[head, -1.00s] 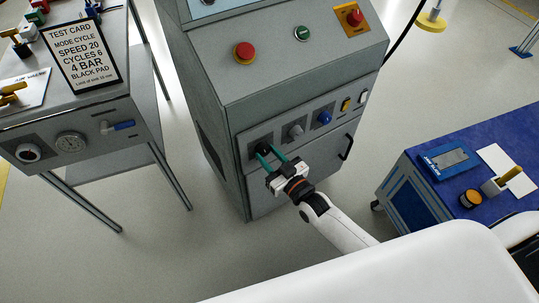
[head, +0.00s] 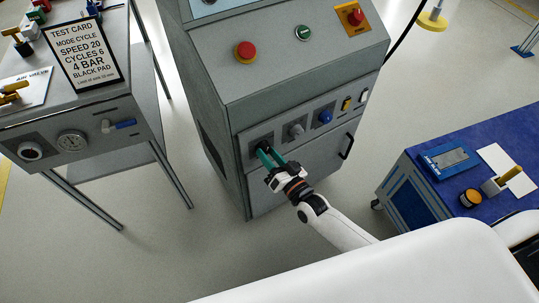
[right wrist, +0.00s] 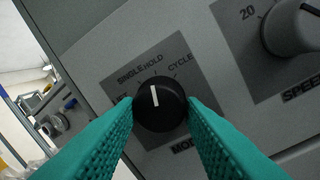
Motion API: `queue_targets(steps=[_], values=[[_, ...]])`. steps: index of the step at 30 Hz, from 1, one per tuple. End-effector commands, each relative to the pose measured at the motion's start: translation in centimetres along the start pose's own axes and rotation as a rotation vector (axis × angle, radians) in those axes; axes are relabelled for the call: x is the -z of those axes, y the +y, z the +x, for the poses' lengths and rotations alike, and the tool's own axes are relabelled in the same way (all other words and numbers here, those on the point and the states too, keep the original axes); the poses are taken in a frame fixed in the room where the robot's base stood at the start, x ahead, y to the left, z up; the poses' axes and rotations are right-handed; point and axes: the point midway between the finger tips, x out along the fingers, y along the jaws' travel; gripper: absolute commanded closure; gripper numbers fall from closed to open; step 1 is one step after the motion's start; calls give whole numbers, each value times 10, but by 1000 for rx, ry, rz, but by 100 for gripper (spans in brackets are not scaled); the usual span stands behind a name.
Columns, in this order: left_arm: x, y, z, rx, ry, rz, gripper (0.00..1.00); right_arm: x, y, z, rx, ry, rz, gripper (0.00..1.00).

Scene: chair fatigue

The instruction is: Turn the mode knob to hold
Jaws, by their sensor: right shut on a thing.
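The black mode knob (right wrist: 161,112) with a white pointer line sits on a dark grey plate in the right wrist view. Its pointer leans slightly left of straight up, near the SINGLE and HOLD labels (right wrist: 152,61); I cannot tell exactly which mark it meets. CYCLE is printed to the right. My right gripper (right wrist: 160,104) is shut on the knob, one green finger on each side. In the head view the right gripper (head: 266,153) reaches the knob at the left end of the cabinet's lower control row. My left gripper is not in view.
The speed knob (right wrist: 292,30) is close to the right of the mode knob. The cabinet also has a grey knob (head: 296,130), a blue knob (head: 324,117) and a red button (head: 245,50). A test card (head: 82,52) stands on the left table. A blue cart (head: 410,190) is at right.

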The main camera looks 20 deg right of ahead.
Motion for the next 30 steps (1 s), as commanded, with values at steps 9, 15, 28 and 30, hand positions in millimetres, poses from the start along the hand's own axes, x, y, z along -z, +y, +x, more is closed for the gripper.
queue_targets(steps=[9, 15, 28, 30], values=[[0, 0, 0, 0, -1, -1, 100, 0, 0, 0, 0, 0, 4, 87], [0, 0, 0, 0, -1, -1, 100, 0, 0, 0, 0, 0, 3, 43], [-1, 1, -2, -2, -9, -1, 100, 1, 0, -13, 2, 3, 3, 43], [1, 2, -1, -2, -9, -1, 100, 1, 0, -24, 2, 4, 3, 43]])
